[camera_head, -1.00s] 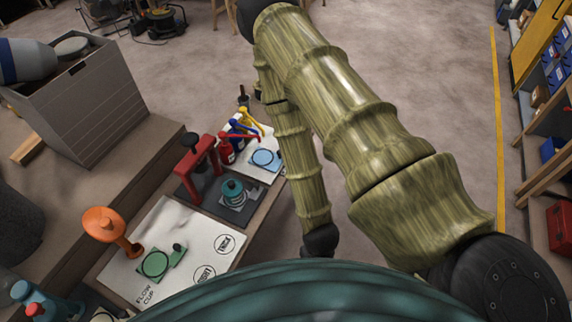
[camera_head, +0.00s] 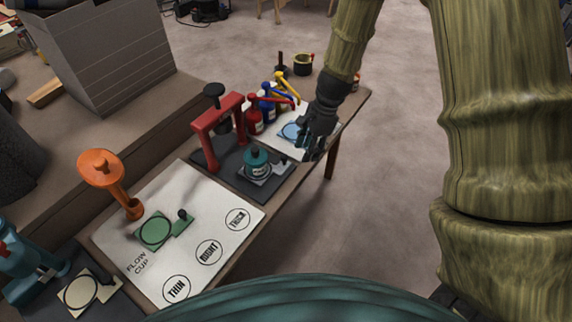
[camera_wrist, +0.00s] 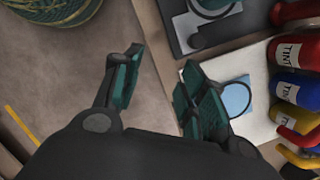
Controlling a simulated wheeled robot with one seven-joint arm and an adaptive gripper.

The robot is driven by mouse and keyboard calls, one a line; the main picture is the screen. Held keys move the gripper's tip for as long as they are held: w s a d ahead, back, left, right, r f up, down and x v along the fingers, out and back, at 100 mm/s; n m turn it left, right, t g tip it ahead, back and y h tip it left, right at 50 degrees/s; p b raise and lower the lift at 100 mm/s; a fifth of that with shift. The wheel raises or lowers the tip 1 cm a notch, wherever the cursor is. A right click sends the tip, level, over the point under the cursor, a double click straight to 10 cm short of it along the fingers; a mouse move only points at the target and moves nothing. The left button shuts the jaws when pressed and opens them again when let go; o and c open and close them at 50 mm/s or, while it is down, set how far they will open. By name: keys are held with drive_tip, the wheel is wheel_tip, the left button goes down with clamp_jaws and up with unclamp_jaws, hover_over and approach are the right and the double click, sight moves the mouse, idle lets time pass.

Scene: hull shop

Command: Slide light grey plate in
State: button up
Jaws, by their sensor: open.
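The light grey plate (camera_head: 272,176) lies on a dark mat in front of the red press (camera_head: 217,122), with a teal tin (camera_head: 256,161) standing on it. Part of the plate shows at the top of the wrist view (camera_wrist: 186,28), partly covered by the tin (camera_wrist: 214,8). My gripper (camera_head: 310,146) is open and empty to the right of the plate, beside the white board with the blue plate. In the wrist view its two teal-padded fingers (camera_wrist: 162,82) stand apart over the table edge, with no object between them. The right finger partly hides the blue plate (camera_wrist: 237,97).
Red, blue and yellow tint bottles (camera_head: 268,106) stand behind the blue plate. Open floor (camera_head: 370,200) lies right of the bench.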

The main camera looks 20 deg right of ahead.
sight(285, 156)
drive_tip(key=w+a+r+m+y+b, duration=0.2)
drive_tip(key=w+r, duration=0.2)
drive_tip(key=shift+t+h, duration=0.3)
drive_tip(key=shift+t, duration=0.1)
drive_tip(key=x, duration=1)
drive_tip(key=shift+d+f+b, duration=0.1)
drive_tip(key=shift+f+b, duration=0.05)
drive_tip(key=shift+b, duration=0.15)
drive_tip(key=shift+s, duration=0.1)
clamp_jaws()
